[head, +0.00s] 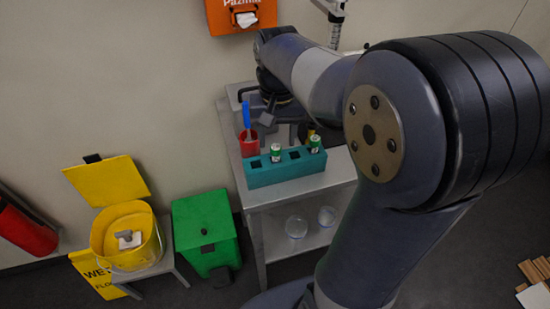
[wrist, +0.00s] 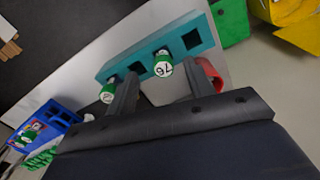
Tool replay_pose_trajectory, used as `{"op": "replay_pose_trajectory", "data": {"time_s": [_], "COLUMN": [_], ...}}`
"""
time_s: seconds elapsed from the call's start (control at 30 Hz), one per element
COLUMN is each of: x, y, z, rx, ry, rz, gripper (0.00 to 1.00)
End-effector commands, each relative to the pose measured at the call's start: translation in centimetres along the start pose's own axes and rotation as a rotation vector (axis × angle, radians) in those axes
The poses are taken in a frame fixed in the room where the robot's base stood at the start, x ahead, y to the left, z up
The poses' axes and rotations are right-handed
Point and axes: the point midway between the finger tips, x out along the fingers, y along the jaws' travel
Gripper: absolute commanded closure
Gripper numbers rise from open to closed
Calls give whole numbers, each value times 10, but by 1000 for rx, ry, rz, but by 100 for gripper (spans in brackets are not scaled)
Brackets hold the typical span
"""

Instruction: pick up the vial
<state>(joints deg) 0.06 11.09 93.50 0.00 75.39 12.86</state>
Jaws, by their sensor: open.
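A teal rack (head: 283,174) stands on the metal table and holds two upright green vials with white caps. One vial (head: 275,153) is left of the middle in the head view, and the other vial (head: 314,144) is near the right end. In the wrist view the rack (wrist: 120,66) has a vial marked 76 (wrist: 163,68) and a second vial (wrist: 108,93). My gripper (wrist: 165,77) is open and empty. The 76 vial appears between its fingers, and the second vial is just outside the left finger. I cannot tell the remaining distance.
A red cup (head: 249,147) with a blue-handled item stands close behind the rack, near my right finger in the wrist view. A blue container (wrist: 45,122) holds several items. A green bin (head: 206,230) and yellow bucket (head: 130,240) stand left of the table.

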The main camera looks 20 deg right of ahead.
Motion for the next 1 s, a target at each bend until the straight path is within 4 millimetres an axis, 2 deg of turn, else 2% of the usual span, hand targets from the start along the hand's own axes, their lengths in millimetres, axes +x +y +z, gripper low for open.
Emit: {"op": "replay_pose_trajectory", "data": {"time_s": [0.3,0.6,1.0], "x": [43,49,49], "y": [-2,-2,-2], "z": [-4,-5,-5], "rx": [0,0,0], "ry": [-3,0,0], "rz": [1,0,0], "gripper": [50,50,82]}}
